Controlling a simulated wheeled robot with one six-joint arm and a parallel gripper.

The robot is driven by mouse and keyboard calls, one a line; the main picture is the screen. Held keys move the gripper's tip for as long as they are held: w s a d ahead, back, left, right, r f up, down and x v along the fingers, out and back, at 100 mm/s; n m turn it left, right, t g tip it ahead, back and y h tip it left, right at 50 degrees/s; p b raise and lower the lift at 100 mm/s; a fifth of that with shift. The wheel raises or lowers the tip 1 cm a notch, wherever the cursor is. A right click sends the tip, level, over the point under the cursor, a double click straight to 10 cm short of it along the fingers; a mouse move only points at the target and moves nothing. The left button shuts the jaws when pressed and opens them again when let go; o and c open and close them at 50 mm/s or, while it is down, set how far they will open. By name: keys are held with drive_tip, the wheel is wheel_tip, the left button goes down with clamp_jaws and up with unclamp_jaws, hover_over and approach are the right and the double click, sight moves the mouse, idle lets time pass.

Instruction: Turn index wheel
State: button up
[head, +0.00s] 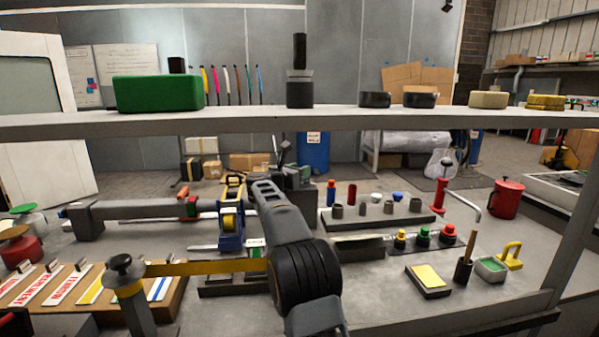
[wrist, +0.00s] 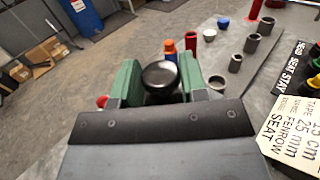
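In the wrist view, a round black knob (wrist: 160,74) sits between the two green fingers of my gripper (wrist: 161,80). The fingers stand apart, one on each side of the knob, with little or no gap. I cannot tell whether they press on it. The part below the knob is mostly hidden by my gripper. In the head view, my arm (head: 300,262) reaches away to a dark block (head: 298,176) at the back of the bench. My fingertips are hard to make out there. I cannot clearly see an index wheel's rim or markings in either view.
Right of the arm are a rack of small cylinders (head: 378,220), coloured buttons (head: 423,237) and a red can (head: 507,198). A blue and yellow tool (head: 231,220) and a yellow strip (head: 205,267) lie left. A shelf (head: 340,121) crosses above the bench.

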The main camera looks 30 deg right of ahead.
drive_tip(key=c, duration=0.4)
drive_tip(key=shift+s+f+t+b, duration=0.15)
drive_tip(key=shift+t+b, duration=0.15)
drive_tip(key=shift+b, duration=0.25)
